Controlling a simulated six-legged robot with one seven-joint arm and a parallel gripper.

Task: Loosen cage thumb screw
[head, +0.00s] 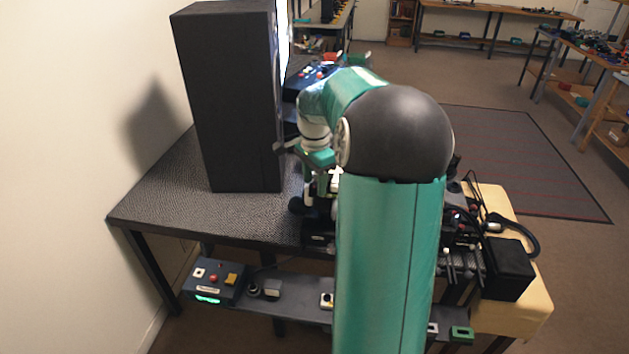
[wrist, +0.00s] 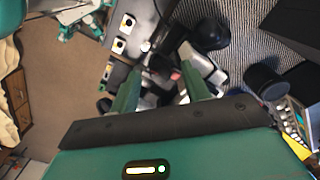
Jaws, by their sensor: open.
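My gripper (wrist: 162,82) is open in the wrist view, its two green fingers apart. Between and beyond the fingertips is a cluster of dark and light mechanical parts (wrist: 185,58), with a small reddish spot among them. I cannot pick out the cage thumb screw for certain in either view. I cannot tell whether the fingers touch anything.
A tall black box (head: 232,100) stands on the table just left of the apparatus. A lower shelf (head: 297,308) carries a blue control box (head: 213,282) and small items. A black block (head: 507,268) sits at the right on a yellow surface. The table's left front is clear.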

